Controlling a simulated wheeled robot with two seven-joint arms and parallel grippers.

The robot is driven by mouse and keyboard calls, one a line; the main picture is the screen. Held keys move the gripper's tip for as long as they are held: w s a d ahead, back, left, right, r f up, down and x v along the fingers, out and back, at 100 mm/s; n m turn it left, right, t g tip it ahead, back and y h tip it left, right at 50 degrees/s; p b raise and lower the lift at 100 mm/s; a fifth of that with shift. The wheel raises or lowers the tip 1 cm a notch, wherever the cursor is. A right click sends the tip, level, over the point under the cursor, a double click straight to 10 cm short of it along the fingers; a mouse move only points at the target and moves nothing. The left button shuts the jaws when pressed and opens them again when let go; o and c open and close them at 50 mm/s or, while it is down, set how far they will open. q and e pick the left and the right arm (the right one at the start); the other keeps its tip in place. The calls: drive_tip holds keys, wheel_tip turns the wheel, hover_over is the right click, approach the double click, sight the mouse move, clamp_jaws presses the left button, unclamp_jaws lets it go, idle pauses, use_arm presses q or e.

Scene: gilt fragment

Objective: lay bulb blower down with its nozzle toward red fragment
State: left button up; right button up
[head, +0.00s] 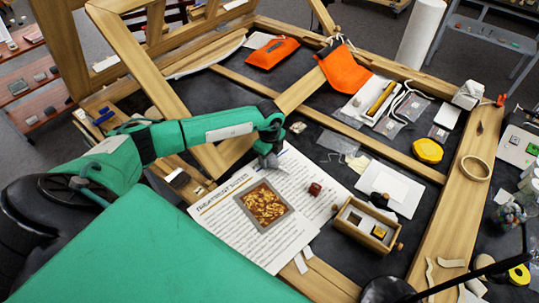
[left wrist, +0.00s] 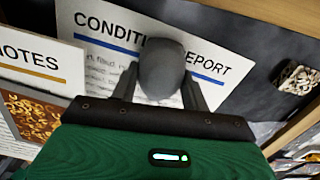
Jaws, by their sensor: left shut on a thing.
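My left gripper (head: 268,158) is over the top edge of the printed sheets, near the middle of the head view. In the left wrist view it is shut on the grey bulb blower (left wrist: 162,70), whose rounded bulb sits between the two fingers. The blower's nozzle is hidden, so I cannot tell which way it points. A small dark red block (head: 315,189), which looks like the red fragment, lies on the paper to the right of and below the gripper, apart from it. My right gripper does not show.
A gilt fragment picture (head: 265,205) is on the treatment notes sheet (head: 222,214). An open wooden box (head: 365,224) stands to the right, near a white pad (head: 403,190). Wooden frame bars surround the dark work surface. An orange pouch (head: 345,68) lies behind.

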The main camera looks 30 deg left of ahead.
use_arm(q)
drive_tip(key=shift+f, duration=0.2)
drive_tip(key=o, duration=1)
drive_tip(key=shift+r, duration=0.1)
drive_tip(key=shift+r, duration=0.1)
drive_tip(key=shift+r, duration=0.2)
wheel_tip(320, 180, up, 10)
drive_tip(key=b, duration=0.4)
drive_tip(key=shift+r, duration=0.9)
